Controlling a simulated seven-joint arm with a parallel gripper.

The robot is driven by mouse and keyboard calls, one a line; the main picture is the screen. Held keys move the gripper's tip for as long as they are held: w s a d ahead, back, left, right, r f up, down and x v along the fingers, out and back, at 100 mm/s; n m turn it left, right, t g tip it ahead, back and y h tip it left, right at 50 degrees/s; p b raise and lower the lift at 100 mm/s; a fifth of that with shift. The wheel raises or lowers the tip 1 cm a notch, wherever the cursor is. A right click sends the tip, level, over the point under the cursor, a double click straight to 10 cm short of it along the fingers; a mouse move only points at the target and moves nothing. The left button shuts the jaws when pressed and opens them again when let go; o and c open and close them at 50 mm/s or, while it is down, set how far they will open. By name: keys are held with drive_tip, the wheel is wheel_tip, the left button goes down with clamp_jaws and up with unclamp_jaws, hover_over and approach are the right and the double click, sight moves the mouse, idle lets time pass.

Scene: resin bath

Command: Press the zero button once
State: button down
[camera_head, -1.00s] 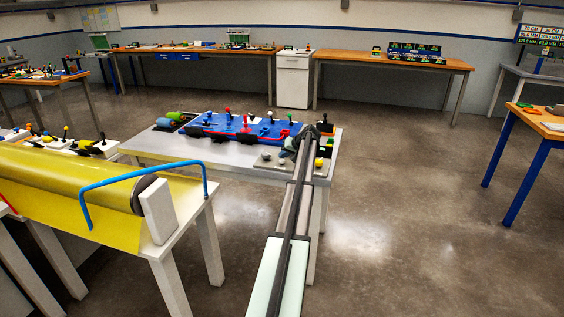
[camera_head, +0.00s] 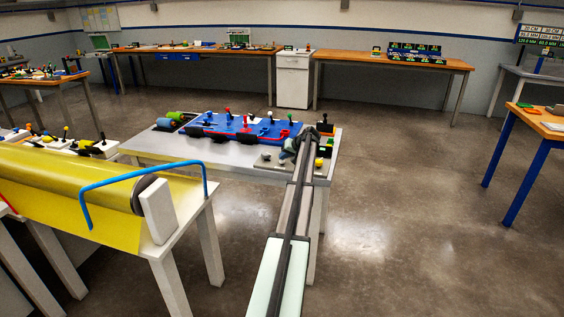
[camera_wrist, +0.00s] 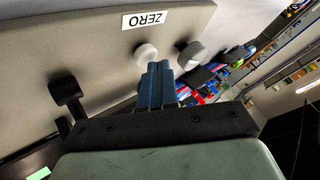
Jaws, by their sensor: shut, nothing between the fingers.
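In the wrist view, a plate carries a white ZERO label (camera_wrist: 147,20), shown upside down. A round white button (camera_wrist: 146,53) sits beside the label. My gripper (camera_wrist: 158,66) has its two blue-grey fingers together with nothing between them. The fingertips overlap the near edge of the white button in the picture; I cannot tell whether they touch it. In the head view, my gripper (camera_head: 288,153) is small and dark over the right end of the grey table (camera_head: 215,153), and the button cannot be made out there.
A grey knob (camera_wrist: 191,54) is right of the button, and a black knob (camera_wrist: 66,92) is to the left. A blue console (camera_head: 240,130) with levers stands on the table. A yellow roll (camera_head: 70,180) with a blue handle is at the near left.

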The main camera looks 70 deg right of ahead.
drive_tip(key=shift+f, duration=0.25)
drive_tip(key=shift+r, duration=0.15)
idle(0.4)
drive_tip(key=shift+r, duration=0.8)
drive_tip(key=shift+r, duration=0.15)
drive_tip(key=shift+r, duration=2.4)
